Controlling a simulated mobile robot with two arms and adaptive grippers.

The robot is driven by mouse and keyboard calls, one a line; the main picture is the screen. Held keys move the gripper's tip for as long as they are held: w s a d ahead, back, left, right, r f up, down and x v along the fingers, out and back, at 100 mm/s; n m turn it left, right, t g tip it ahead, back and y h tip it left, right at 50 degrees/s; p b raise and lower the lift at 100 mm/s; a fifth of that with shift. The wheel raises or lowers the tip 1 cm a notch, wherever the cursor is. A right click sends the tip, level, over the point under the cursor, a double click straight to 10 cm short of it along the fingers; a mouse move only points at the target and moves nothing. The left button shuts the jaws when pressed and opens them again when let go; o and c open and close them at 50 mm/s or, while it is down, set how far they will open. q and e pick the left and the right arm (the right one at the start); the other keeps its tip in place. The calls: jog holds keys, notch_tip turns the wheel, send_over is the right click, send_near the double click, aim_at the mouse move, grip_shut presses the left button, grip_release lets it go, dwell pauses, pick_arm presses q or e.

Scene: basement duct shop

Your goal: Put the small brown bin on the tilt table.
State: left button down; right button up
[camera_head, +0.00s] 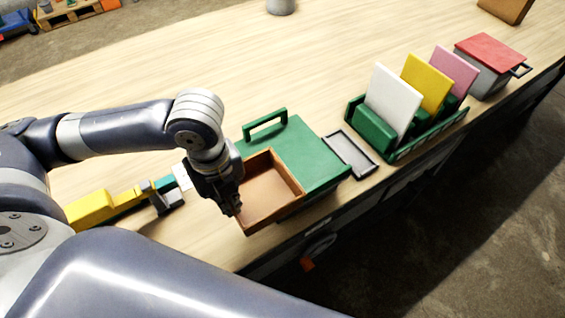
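The small brown bin (270,190) is an open, shallow box. It overlaps the near left part of the green tilt table (305,147), a flat green top with a raised handle on its far left edge. I cannot tell whether the bin rests on the green top or hangs just above it. My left gripper (232,207) points down at the bin's left wall and appears closed on that wall. The gripper's dark fingers hide part of the wall. My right gripper does not show.
A dark-rimmed grey tray (350,153) lies right of the green top. Beyond it stand a green rack (430,137) with white, yellow and pink panels and a red-lidded grey box (487,70). A yellow tool (100,207) lies at left. The back of the wooden bench (240,60) is mostly clear.

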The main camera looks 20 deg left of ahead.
aim_at(266, 159)
pick_arm(q)
jog(key=w+p, duration=0.1)
jog(key=w, duration=0.4)
jog(key=w+d+f+p, duration=0.1)
jog(key=w, duration=0.3)
jog(key=w+d+p, duration=0.1)
jog(key=w, duration=0.4)
jog(key=shift+w+f, duration=0.2)
jog(key=shift+w, duration=0.15)
notch_tip(266, 159, down, 3)
jog(key=shift+s+f+p, duration=0.1)
jog(key=shift+f+p, duration=0.05)
jog(key=shift+p, duration=0.5)
jog(key=shift+f, duration=0.1)
jog(key=shift+f, duration=0.1)
jog(key=c, duration=1.8)
grip_release()
jog(key=shift+r, duration=0.45)
notch_tip(266, 159, up, 11)
jog(key=b, duration=0.2)
jog(key=shift+r, duration=0.2)
jog(key=shift+s+f, duration=0.1)
jog(key=shift+s, duration=0.05)
